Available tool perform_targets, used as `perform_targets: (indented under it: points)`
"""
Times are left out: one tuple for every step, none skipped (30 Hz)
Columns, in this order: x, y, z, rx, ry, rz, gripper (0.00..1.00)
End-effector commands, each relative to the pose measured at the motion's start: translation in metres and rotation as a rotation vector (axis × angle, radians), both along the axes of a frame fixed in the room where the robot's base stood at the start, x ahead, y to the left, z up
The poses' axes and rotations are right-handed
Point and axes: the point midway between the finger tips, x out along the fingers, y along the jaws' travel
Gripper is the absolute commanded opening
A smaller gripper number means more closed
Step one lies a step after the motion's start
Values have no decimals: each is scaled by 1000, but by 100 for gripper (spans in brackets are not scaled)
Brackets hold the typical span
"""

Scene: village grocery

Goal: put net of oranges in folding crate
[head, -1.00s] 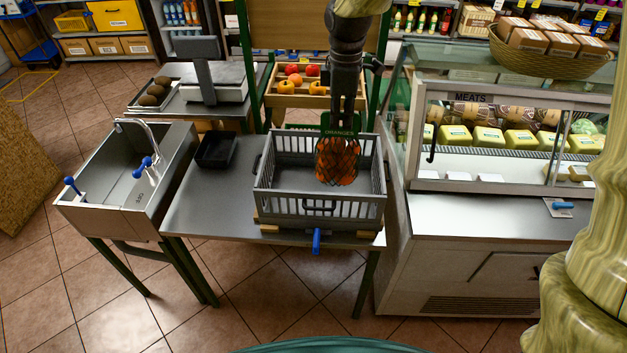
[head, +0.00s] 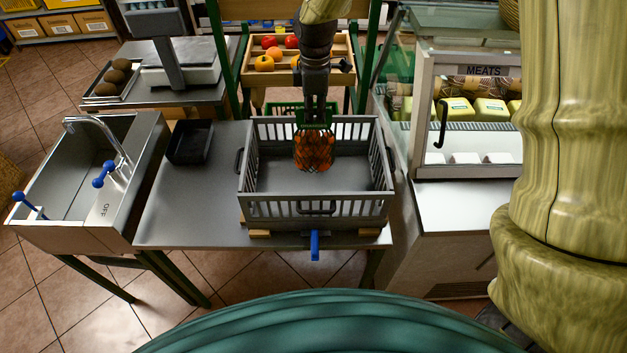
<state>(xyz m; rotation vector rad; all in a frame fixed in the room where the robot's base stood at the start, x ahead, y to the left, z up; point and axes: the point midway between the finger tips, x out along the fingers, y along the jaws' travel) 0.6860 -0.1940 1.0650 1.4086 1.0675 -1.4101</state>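The net of oranges (head: 315,152) hangs from my gripper (head: 315,103) by its green header. The gripper points straight down and is shut on that header; the fingertips are small and partly hidden by it. The grey folding crate (head: 262,206) stands unfolded on the steel table, with slatted walls and an open top. I cannot tell whether the net touches the crate floor.
A small black tray (head: 190,143) stands left of the crate, beside a sink (head: 92,190) with a tap. A blue handle (head: 314,245) sticks out at the table's front edge. A glass meat counter (head: 470,170) is close on the right. A fruit shelf (head: 268,75) stands behind.

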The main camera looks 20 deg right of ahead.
Motion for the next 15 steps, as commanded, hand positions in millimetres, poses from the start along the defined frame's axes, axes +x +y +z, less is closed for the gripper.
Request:
perform_targets:
  points:
    - [0, 0, -3, -1, 0, 0, 0]
    - [0, 0, -5, -1, 0, 0, 0]
    - [0, -1, -9, -1, 1, -1, 0]
    - [0, -1, -13, -1, 1, -1, 0]
    - [-1, -1, -16, -1, 2, -1, 0]
    - [-1, -2, -21, -1, 2, -2, 0]
    - [-1, -2, -26, -2, 2, -2, 0]
    - [-1, -2, -30, -1, 2, -3, 0]
    - [-1, -3, -35, -1, 2, -3, 0]
    - [-1, -3, -39, -1, 1, -4, 0]
    - [-1, -3, -42, -1, 1, -4, 0]
    - [-1, -3, -46, -1, 1, -4, 0]
    - [-1, -3, -49, -1, 1, -4, 0]
    - [-1, -3, -51, 0, 0, -4, 0]
    - [-1, -3, -54, 0, 0, -4, 0]
